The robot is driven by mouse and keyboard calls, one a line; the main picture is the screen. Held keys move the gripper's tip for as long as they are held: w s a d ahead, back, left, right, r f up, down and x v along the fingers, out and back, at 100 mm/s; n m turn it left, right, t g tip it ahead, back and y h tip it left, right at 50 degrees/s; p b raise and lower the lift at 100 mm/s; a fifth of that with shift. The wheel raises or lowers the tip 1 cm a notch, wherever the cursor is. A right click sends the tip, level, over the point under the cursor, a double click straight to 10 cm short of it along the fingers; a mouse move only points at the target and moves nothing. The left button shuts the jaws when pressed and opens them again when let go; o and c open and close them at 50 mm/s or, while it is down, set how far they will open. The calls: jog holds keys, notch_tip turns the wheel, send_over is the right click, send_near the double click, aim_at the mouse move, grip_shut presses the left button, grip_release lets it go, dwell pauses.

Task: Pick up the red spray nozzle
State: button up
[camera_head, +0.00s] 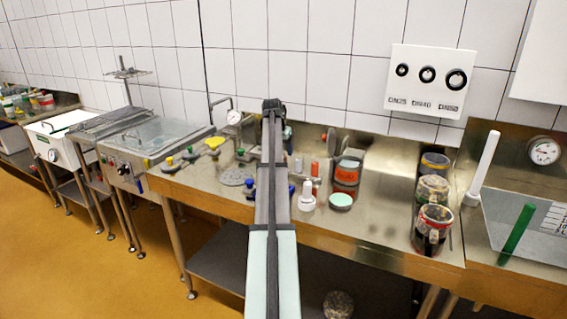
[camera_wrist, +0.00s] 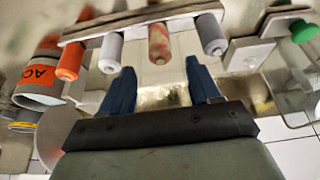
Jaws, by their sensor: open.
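In the wrist view, a row of short cylindrical nozzles hangs from a pale bar (camera_wrist: 140,22). A mottled red nozzle (camera_wrist: 159,44) is in this row, between two grey ones (camera_wrist: 112,52) (camera_wrist: 210,35). A plainer orange-red nozzle (camera_wrist: 70,60) is at the left end; I cannot tell for sure which is the red spray nozzle. My gripper (camera_wrist: 162,82) is open, its blue fingers apart and empty. The mottled nozzle lines up with the gap between the fingertips, seemingly just beyond them.
An orange-labelled can (camera_wrist: 40,82) is close to the left of the row; it shows in the head view too (camera_head: 346,176). A white bottle (camera_head: 307,197) and a green-topped tub (camera_head: 341,200) stand nearby. Several jars (camera_head: 433,217) stand farther right. Bare steel counter (camera_head: 385,205) lies between.

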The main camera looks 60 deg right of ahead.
jog(key=shift+x, duration=2.65)
jog(key=shift+a+f, duration=0.1)
jog(key=shift+a, duration=0.1)
jog(key=shift+c, duration=0.4)
jog(key=c, duration=1)
